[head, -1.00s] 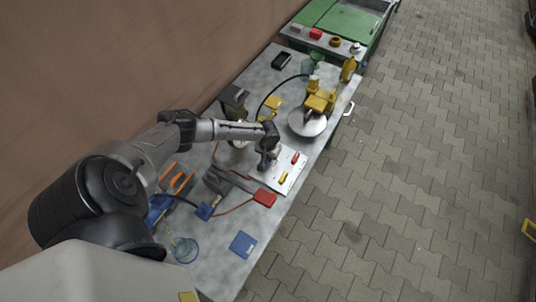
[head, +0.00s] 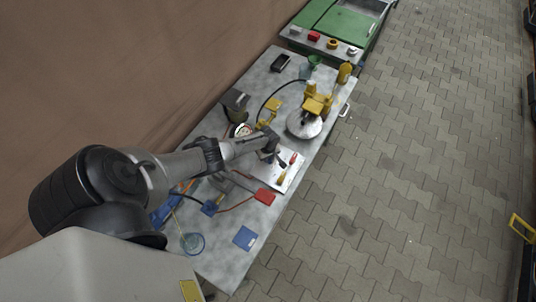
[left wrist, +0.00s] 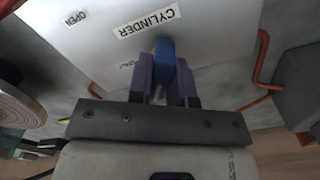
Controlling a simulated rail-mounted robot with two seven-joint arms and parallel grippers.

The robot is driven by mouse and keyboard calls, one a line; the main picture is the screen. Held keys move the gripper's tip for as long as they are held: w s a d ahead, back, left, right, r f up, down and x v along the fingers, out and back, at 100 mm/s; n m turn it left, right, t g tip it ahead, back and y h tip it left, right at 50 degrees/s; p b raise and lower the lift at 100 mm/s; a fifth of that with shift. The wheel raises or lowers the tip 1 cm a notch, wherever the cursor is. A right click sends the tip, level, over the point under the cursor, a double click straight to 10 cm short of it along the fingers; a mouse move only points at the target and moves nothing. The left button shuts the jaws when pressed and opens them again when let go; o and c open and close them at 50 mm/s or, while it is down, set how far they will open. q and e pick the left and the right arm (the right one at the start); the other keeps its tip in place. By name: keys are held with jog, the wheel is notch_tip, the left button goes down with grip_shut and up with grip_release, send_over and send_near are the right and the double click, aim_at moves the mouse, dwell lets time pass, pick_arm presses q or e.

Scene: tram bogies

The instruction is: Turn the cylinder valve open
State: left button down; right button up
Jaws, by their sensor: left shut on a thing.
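The white valve panel (head: 296,169) lies on the grey workbench in the head view, partly under my left gripper. In the left wrist view the panel (left wrist: 215,28) carries the labels CYLINDER and OPEN, seen upside down. A blue valve handle (left wrist: 164,52) is beside the CYLINDER label. My left gripper (left wrist: 162,80) is shut on this handle, with a finger on each side. Another small label is partly hidden by the fingers. In the head view my left gripper (head: 269,157) is over the panel's left part. My right gripper is not in view.
A red handle (head: 293,158) and a yellow handle (head: 282,179) stand on the panel close to the gripper. A round gauge (head: 243,130) is just behind the arm. A yellow machine with a disc (head: 303,124) stands farther back. Orange piping (left wrist: 262,60) flanks the panel.

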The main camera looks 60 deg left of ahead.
pick_arm(q)
jog(key=n+p, duration=0.1)
jog(key=n, duration=0.1)
jog(key=shift+r+n, duration=0.1)
jog(key=shift+n, duration=0.3)
jog(key=shift+n+p, duration=0.4)
jog(key=shift+n, duration=1.3)
jog(key=c, duration=1)
grip_release()
jog(key=shift+c, duration=0.2)
notch_tip(320, 180, up, 14)
jog(key=p, duration=0.9)
jog(key=shift+p, duration=0.4)
